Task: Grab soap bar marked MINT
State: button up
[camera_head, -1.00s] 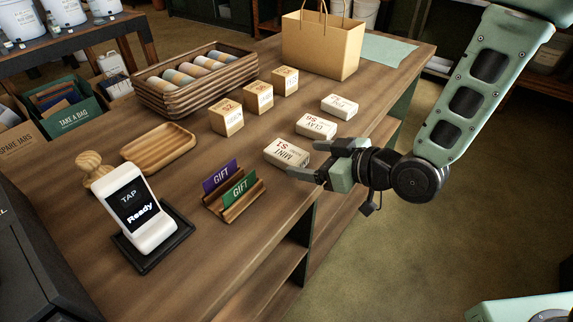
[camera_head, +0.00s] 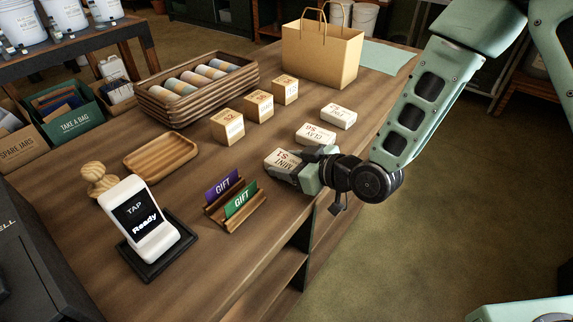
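The soap bar marked MINT (camera_head: 283,158) is a cream block with red and dark lettering, lying on the wooden counter near its right edge. My gripper (camera_head: 296,165) reaches in from the right with its fingers around the bar, one along the near side and one at the far side. The fingers and the gripper body hide the bar's right end. I cannot tell whether the fingers press on the bar. The bar appears to rest on the counter.
The CLAY bar (camera_head: 316,133) lies just behind, with another soap bar (camera_head: 339,115) beyond it. A gift card holder (camera_head: 236,214) stands at the near left. The counter (camera_head: 190,215) is bare between the holder and the tray (camera_head: 160,157).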

jog(key=shift+c, duration=1)
jog(key=shift+r, duration=0.1)
